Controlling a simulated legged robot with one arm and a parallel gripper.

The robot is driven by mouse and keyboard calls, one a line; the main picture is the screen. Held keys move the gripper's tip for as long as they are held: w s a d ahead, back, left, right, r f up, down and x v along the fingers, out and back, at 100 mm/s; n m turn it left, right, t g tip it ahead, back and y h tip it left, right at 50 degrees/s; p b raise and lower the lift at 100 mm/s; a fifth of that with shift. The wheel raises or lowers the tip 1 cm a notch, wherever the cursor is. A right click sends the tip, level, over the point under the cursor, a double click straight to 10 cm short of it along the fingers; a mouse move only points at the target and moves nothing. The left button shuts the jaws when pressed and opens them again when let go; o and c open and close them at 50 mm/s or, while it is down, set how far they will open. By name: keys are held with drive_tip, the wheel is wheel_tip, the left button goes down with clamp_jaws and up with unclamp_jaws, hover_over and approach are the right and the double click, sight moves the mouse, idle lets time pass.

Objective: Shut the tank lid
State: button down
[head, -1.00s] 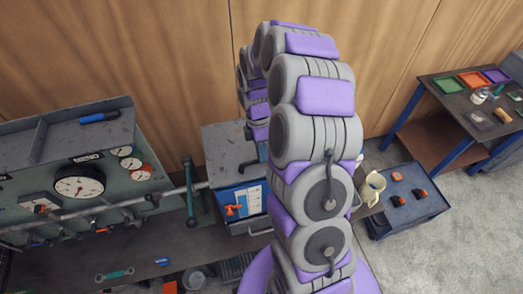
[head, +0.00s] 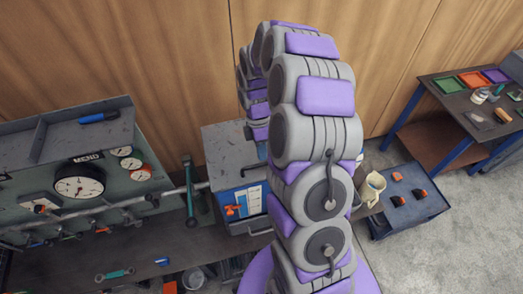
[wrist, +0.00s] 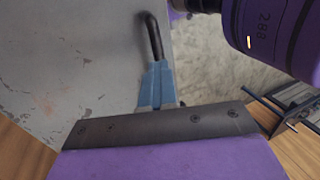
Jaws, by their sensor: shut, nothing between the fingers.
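The tank (head: 240,200) is a box with a blue front and a scuffed grey lid (head: 222,145), left of my arm in the head view. A dark bar handle (head: 252,165) is at the lid's right side. My arm hides part of the tank, and I cannot tell how far the lid stands open. In the wrist view the chipped grey lid (wrist: 70,60) fills the left, with the black bent handle (wrist: 153,38) at its edge. My gripper (wrist: 158,72) shows blue fingers, shut and empty, close to the handle's lower end. I cannot tell whether they touch.
A gauge panel (head: 40,160) with pipes stands at left. A green lever (head: 190,195) stands just left of the tank. A low cart (head: 408,210) with a cream jug (head: 371,188) is at right, and a workbench (head: 450,97) with trays is behind it. Floor between is clear.

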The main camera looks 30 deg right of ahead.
drive_tip(key=c, duration=1.1)
unclamp_jaws()
drive_tip(key=b+v, duration=0.2)
drive_tip(key=v, duration=1.5)
drive_tip(key=shift+w+r, duration=0.1)
drive_tip(key=shift+r, duration=0.05)
